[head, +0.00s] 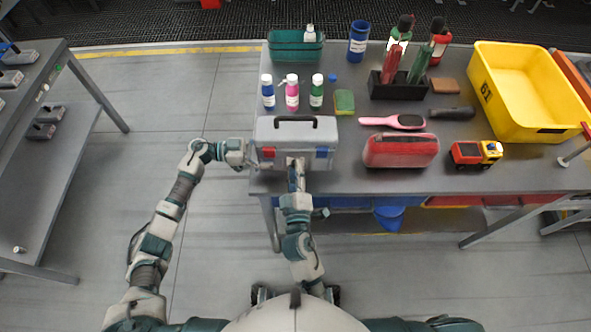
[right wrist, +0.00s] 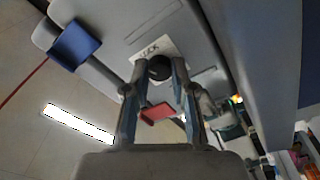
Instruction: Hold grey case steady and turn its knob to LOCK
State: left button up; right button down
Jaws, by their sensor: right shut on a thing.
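The grey case (head: 322,130) stands near the table's left front corner, with a dark top handle (head: 296,119), a red latch (head: 267,153) and a blue latch (head: 322,152). My right gripper (head: 296,163) is at the middle of its front. In the right wrist view, my right gripper (right wrist: 163,72) is shut on the dark round knob (right wrist: 160,68). A white label (right wrist: 148,48) with partly covered lettering, seemingly LOCK, is beside the knob. My left gripper (head: 247,154) is at the case's left end, seemingly touching it; its fingers are too small to read.
A red case (head: 400,150), a pink brush (head: 392,122) and a toy truck (head: 475,153) are to the right. A yellow bin (head: 525,90) is farther right.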

aim_at(295, 143)
jog(key=shift+d+f, duration=0.1)
jog(key=shift+f, duration=0.35)
jog(key=c, duration=1)
grip_release()
jog(key=shift+o, duration=0.2)
jog(key=shift+r, duration=0.2)
jog(key=shift+r, duration=0.1)
pick_arm(q)
jog(key=shift+f, duration=0.1)
pick_arm(e)
notch_tip(295, 143, up, 10)
jog(key=shift+f, duration=0.15)
pick_arm(q)
jog(key=o, duration=1.6)
